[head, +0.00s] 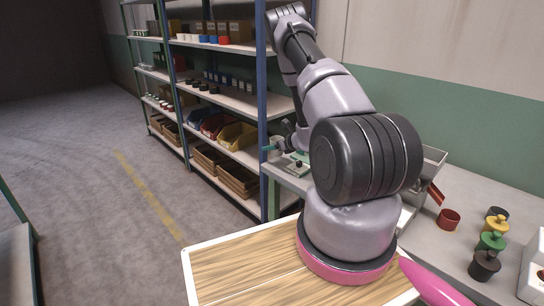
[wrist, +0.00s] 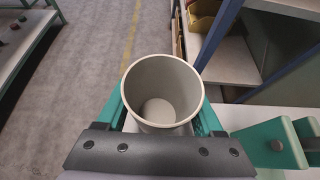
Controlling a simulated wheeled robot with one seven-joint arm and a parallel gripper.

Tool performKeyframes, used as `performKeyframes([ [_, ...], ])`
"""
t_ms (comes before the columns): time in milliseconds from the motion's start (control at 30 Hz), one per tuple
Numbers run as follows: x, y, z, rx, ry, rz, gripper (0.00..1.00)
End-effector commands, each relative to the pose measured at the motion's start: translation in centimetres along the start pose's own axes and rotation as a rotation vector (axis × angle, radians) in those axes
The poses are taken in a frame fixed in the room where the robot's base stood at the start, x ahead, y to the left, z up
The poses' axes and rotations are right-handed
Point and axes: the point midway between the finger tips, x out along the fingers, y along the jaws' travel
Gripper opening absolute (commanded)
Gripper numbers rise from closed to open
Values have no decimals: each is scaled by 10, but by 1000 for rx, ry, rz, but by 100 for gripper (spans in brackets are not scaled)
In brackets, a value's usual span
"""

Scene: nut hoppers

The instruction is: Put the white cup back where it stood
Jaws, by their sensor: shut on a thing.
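The white cup (wrist: 160,88) is upright and looks empty in the wrist view, its open mouth facing the camera. My gripper (wrist: 163,112) is shut on it, with a teal finger on either side of its wall. In the head view the cup (head: 277,143) is small and partly hidden, at the left end of the grey bench (head: 455,190) beyond my arm. In the wrist view it overlaps the bench edge, with floor beyond. I cannot tell whether its base touches the bench.
A green fixture (wrist: 262,145) stands close right of the cup. Shelving (head: 262,120) with bins stands behind and left. Open floor (head: 90,200) lies left.

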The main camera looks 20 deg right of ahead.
Motion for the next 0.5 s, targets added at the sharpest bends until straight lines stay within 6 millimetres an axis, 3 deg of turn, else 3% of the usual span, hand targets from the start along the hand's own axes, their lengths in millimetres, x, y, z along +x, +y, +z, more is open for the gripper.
performKeyframes([
  [300, 19, 0, -36, 1, 1, 0, 13],
  [500, 20, 0, -36, 0, -1, -1, 13],
])
